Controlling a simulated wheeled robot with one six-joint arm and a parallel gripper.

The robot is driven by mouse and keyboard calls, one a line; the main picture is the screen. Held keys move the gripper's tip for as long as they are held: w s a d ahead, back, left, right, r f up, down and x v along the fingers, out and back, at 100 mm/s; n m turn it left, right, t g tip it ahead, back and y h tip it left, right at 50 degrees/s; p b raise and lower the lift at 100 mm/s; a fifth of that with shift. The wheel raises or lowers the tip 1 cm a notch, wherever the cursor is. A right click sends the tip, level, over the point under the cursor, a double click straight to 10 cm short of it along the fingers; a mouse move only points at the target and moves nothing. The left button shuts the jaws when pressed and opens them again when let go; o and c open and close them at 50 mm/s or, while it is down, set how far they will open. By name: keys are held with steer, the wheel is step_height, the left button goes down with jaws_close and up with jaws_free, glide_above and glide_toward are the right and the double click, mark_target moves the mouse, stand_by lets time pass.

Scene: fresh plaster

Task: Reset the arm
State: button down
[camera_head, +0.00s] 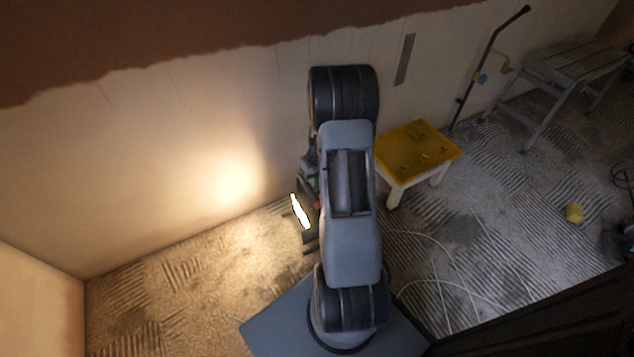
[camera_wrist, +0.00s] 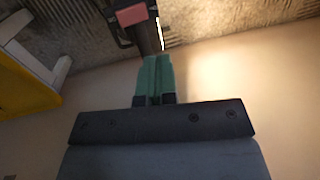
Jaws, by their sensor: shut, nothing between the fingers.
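My gripper (camera_wrist: 154,80) shows in the wrist view, its two green fingers side by side and together with nothing between them. In the head view my grey arm stands up in the middle of the picture and hides the gripper. The arm's far end is close to the plastered wall (camera_head: 200,150) in that view; I cannot tell the gap.
A yellow-topped stool (camera_head: 418,146) stands right of my arm; part of it shows in the wrist view (camera_wrist: 22,90). A lit work lamp (camera_head: 300,211) is just left of the arm. A wooden bench (camera_head: 575,62) is at the back right. A cable (camera_head: 440,262) crosses the ridged floor.

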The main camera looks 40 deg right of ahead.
steer(key=shift+a+r, duration=0.1)
steer(key=shift+r, duration=0.4)
steer(key=a+r+p, duration=0.3)
steer(key=r+p, duration=0.2)
steer(key=r, duration=0.5)
steer(key=a+r+p, duration=0.3)
steer(key=r+p, duration=0.2)
steer(key=r, duration=0.4)
steer(key=s+a+r+t+p, duration=0.1)
steer(key=s+a+r+p, duration=0.3)
steer(key=r, duration=0.7)
steer(key=s+a+r+n+t+h+p, duration=0.1)
steer(key=s+a+r+p, duration=0.3)
steer(key=r+p, duration=0.5)
steer(key=s+a+r+n+t+p, duration=0.1)
steer(key=s+a+r+p, duration=0.3)
steer(key=r, duration=0.9)
steer(key=a+p, duration=0.2)
steer(key=p, duration=0.1)
steer(key=shift+a+r+h, duration=0.3)
steer(key=shift+a+r, duration=0.05)
steer(key=shift+d, duration=0.1)
